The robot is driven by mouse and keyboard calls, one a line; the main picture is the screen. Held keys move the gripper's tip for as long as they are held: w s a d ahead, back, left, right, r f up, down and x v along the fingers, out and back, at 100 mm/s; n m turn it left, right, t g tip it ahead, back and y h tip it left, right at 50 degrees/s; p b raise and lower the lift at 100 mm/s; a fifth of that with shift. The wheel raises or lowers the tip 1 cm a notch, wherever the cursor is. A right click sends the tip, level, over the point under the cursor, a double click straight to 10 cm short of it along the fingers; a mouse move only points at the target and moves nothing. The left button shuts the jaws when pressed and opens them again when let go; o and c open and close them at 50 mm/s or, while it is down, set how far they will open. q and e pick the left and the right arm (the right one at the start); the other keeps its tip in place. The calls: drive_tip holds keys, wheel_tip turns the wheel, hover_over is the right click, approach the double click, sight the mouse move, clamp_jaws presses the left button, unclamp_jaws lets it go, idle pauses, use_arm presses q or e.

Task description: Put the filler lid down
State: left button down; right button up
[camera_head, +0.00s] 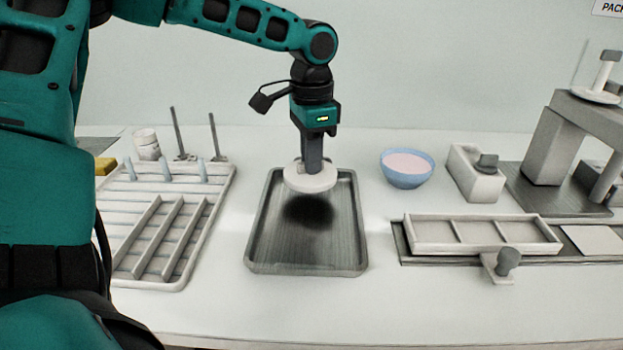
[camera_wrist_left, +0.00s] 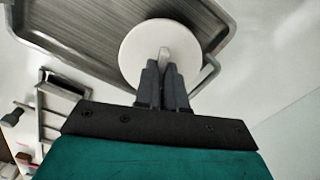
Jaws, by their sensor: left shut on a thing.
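The filler lid (camera_head: 310,181) is a round white disc, held above the far half of a dark grey metal tray (camera_head: 305,257). My left gripper (camera_head: 312,167) points straight down and is shut on the lid's upright grip. A dark shadow lies on the tray below the lid, so the lid looks apart from the tray floor. In the left wrist view the lid (camera_wrist_left: 140,48) shows as a white disc beyond the fingertips of my gripper (camera_wrist_left: 164,65), with the tray (camera_wrist_left: 75,22) behind it. My right gripper is not in view.
A white rack (camera_head: 170,278) with slots and pegs stands left of the tray. A blue bowl (camera_head: 406,180) of pink cream stands to the right. A white block (camera_head: 474,176), a divided mould (camera_head: 484,236) and a grey machine (camera_head: 553,139) stand further right. The front table strip is clear.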

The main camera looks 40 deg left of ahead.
sight(311, 177)
use_arm(q)
wheel_tip(311, 177, down, 4)
drive_tip(key=shift+f+b, duration=0.15)
drive_tip(key=shift+b, duration=0.25)
drive_tip(key=c, duration=1.2)
unclamp_jaws()
wheel_tip(311, 177, up, 12)
drive_tip(key=shift+r+p, duration=0.15)
drive_tip(key=shift+p, duration=1.1)
drive_tip(key=shift+d, duration=0.1)
